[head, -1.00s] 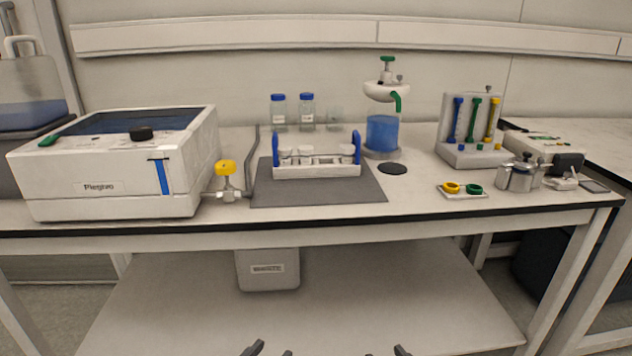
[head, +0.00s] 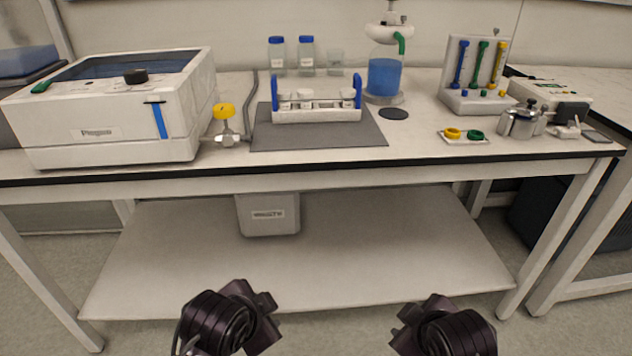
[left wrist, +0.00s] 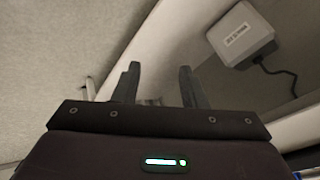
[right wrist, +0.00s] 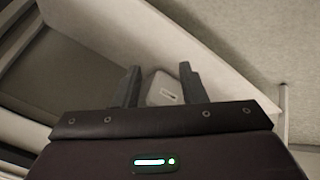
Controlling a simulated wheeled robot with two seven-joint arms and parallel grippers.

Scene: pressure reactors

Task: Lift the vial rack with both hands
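The vial rack (head: 316,115) is a white tray with a blue upright handle at each end. It sits on a dark grey mat (head: 345,136) on the bench and holds several white-capped vials. My left gripper shows in the left wrist view (left wrist: 158,88) with its two fingers apart and nothing between them. My right gripper shows in the right wrist view (right wrist: 158,88), also with fingers apart and empty. In the head view both my arms are low in front of the bench, well short of the rack and below the bench top. The rack is not seen in either wrist view.
A white machine (head: 110,115) and a yellow-knobbed valve (head: 225,125) stand left of the mat. A blue-filled vessel (head: 385,76) stands behind right. Blue-capped bottles (head: 277,57) are behind the rack. The bench front edge (head: 320,161) and lower shelf (head: 370,250) lie before my arms.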

